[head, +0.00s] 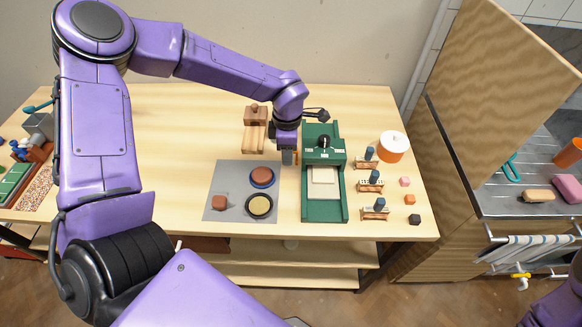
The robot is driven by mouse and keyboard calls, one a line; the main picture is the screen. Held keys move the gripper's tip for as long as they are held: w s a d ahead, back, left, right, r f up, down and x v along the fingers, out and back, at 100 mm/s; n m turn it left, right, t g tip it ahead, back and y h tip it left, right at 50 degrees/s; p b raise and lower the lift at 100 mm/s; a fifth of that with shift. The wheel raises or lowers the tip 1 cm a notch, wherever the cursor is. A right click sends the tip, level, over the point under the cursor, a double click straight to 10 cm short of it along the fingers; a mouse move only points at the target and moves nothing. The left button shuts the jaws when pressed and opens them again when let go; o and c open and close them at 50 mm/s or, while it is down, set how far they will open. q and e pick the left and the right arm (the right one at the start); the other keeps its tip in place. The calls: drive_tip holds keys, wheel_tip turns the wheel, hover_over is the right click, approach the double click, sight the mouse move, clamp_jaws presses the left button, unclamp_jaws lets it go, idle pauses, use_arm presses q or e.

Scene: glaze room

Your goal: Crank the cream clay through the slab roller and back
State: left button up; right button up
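The green slab roller (325,208) stands on the wooden table, its raised roller housing (312,143) toward the back. The cream clay (323,175) lies as a flat pale slab on its bed, just in front of the housing. My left gripper (288,158) points down at the left side of the roller, close to a small orange-brown part that may be the crank handle. My wrist hides most of the crank, and the fingertips are too small to tell whether they hold it. Only a bit of my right arm shows at the lower right; its gripper is out of view.
A grey mat (233,178) left of the roller carries a blue-rimmed dish (262,177), a black-rimmed dish (259,206) and a brown block (220,202). Small wooden stands (375,214), coloured cubes and a white-lidded orange pot (393,146) stand to the right. The table's back left is clear.

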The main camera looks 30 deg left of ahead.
use_arm(q)
drive_tip(key=shift+s+d+f, duration=0.3)
drive_tip(key=shift+s, duration=0.2)
drive_tip(key=shift+s+d+f, duration=0.25)
drive_tip(key=shift+s+f, duration=0.05)
drive_tip(key=shift+s, duration=0.15)
drive_tip(key=shift+s+d+f+b, duration=0.4)
drive_tip(key=shift+s+f+b, duration=0.3)
drive_tip(key=shift+f, duration=0.15)
drive_tip(key=shift+w+a+r+p, duration=0.15)
drive_tip(key=shift+w+r+p, duration=0.1)
drive_tip(key=shift+p, duration=0.3)
wheel_tip(320, 180, up, 7)
drive_tip(key=p, duration=0.4)
drive_tip(key=shift+f, duration=0.1)
